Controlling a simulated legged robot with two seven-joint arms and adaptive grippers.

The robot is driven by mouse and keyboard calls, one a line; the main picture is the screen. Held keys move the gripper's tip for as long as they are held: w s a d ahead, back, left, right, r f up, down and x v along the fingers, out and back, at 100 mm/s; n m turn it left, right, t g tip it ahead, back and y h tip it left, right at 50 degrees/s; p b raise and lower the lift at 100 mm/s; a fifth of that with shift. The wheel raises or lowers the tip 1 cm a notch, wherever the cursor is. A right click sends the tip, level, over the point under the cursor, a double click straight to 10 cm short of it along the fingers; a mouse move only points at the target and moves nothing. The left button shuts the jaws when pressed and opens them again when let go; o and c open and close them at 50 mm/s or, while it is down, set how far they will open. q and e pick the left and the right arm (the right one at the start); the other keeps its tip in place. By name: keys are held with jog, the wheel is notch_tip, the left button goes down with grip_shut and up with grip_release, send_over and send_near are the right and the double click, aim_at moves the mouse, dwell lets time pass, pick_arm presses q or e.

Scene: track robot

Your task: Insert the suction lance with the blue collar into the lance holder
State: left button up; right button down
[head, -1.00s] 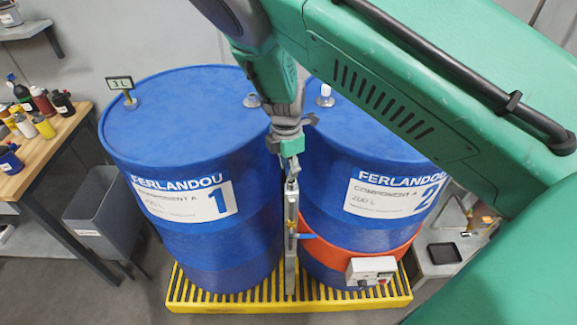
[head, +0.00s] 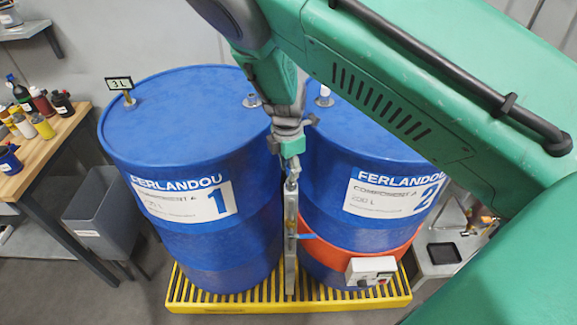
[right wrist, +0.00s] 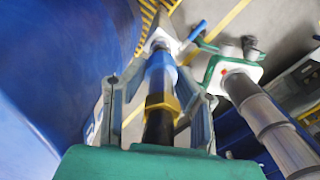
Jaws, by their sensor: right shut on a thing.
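My right gripper (head: 291,172) points down in front of the gap between the two blue drums. In the right wrist view the gripper (right wrist: 158,88) is shut on the suction lance. The lance shows a black tube (right wrist: 158,128), a yellow nut (right wrist: 161,102) and a blue collar (right wrist: 160,72). Beyond the collar is a pale fitting with an opening (right wrist: 161,40), in line with the lance; I cannot tell whether the tip is inside it. In the head view an upright grey metal piece (head: 291,262), perhaps the lance holder, stands below the gripper. My left gripper is not in view.
Drum 1 (head: 180,165) and drum 2 (head: 352,235) stand close on a yellow-edged grate pallet (head: 225,305). An orange heater band (head: 330,252) with a control box (head: 371,270) wraps drum 2. A grey bin (head: 100,215) and wooden bench (head: 45,150) are at left.

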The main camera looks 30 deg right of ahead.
jog(key=shift+f, duration=1.4)
jog(key=c, duration=1.2)
grip_release()
